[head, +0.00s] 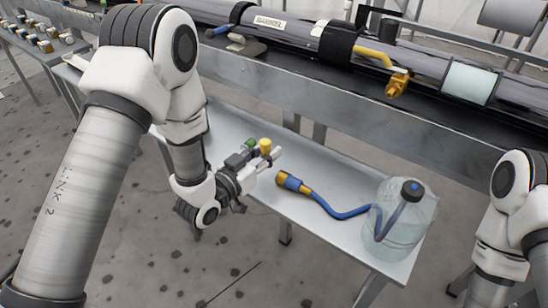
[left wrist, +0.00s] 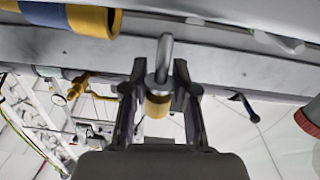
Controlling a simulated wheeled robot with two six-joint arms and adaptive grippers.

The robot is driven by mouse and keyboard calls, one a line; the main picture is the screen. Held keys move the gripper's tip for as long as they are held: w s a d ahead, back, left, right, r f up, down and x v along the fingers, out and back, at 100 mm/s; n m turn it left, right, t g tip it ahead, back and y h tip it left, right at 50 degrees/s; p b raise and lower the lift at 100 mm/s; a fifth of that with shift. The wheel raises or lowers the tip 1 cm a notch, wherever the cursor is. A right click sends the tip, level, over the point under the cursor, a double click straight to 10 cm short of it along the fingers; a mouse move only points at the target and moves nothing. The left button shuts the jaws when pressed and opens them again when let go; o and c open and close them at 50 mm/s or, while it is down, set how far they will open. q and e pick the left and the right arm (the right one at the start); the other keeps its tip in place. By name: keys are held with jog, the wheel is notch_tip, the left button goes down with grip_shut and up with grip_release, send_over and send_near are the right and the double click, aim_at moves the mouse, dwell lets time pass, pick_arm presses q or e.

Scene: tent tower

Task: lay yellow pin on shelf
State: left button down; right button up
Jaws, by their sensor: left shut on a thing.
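My left gripper (head: 262,164) is shut on the yellow pin (head: 265,145), over the grey metal shelf (head: 335,175). In the left wrist view my left gripper (left wrist: 160,82) holds the pin between its two fingers. The pin's yellow part (left wrist: 158,104) and a curved grey metal part show there. Whether the pin touches the shelf cannot be told. A small green piece (head: 250,144) shows just left of the pin in the head view. My right arm enters at the right edge, but its gripper is out of view.
A yellow connector (head: 290,181) on a blue hose lies on the shelf right of my gripper. The hose runs to a clear jug (head: 400,215) at the right end. A large grey pipe (head: 300,35) lies behind. The shelf is bare between connector and back edge.

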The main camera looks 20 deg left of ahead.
pick_arm(q)
jog(key=w+f, duration=0.1)
jog(key=w+d+f, duration=0.1)
jog(key=w, duration=0.1)
jog(key=shift+d+f, duration=0.1)
jog(key=shift+f, duration=0.1)
jog(key=shift+b, duration=0.3)
jog(key=shift+f, duration=0.15)
jog(key=c, duration=0.9)
grip_release()
